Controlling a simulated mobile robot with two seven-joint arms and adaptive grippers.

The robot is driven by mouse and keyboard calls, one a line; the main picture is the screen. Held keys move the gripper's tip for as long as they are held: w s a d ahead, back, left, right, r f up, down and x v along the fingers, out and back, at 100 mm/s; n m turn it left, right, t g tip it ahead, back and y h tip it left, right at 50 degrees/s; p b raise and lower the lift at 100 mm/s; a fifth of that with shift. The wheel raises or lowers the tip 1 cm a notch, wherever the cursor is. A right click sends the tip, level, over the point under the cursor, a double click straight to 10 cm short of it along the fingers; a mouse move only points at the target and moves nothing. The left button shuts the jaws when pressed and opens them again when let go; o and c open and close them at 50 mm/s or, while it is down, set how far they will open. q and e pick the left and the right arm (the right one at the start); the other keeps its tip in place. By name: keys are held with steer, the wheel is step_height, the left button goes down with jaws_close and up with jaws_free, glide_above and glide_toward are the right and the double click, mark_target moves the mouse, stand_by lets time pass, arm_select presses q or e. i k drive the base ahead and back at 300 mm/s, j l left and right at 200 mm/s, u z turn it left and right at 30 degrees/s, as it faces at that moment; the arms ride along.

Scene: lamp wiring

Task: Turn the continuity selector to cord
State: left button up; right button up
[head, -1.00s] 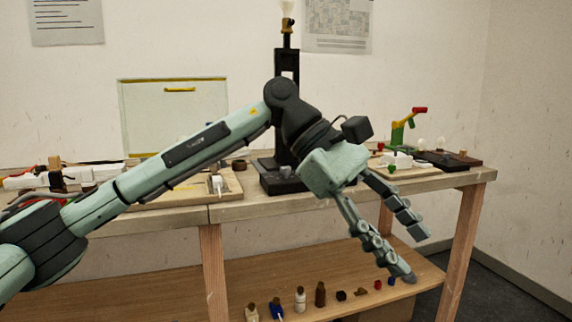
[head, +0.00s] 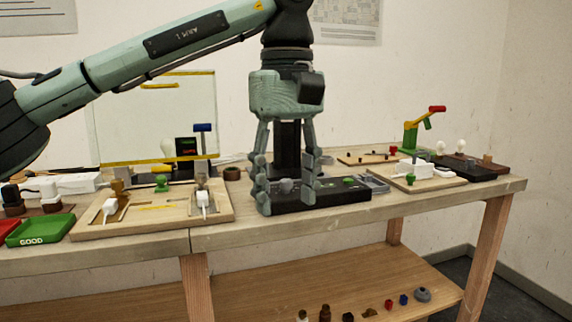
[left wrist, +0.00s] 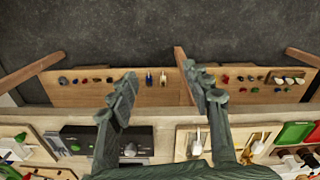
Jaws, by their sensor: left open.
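A black tester box (head: 338,193) stands on the bench, with a grey round knob (head: 287,185) and a green button (head: 348,181) on top. The knob seems to be the continuity selector; its markings are too small to read. My left gripper (head: 286,203) points down, open and empty, its two fingers on either side of the knob in the head view. Whether they touch the box cannot be told. In the left wrist view my gripper (left wrist: 160,75) is spread wide, and the black box (left wrist: 80,138) lies at the lower left. My right gripper is not in view.
Left on the bench are a wooden wiring board (head: 155,222) and a green GOOD tray (head: 40,230). At right are another board (head: 428,183) and a green-and-red tool (head: 412,135). A clear panel (head: 150,120) stands behind. The lower shelf (head: 250,290) holds small parts.

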mark_target(286, 184)
steer(key=i, duration=0.95)
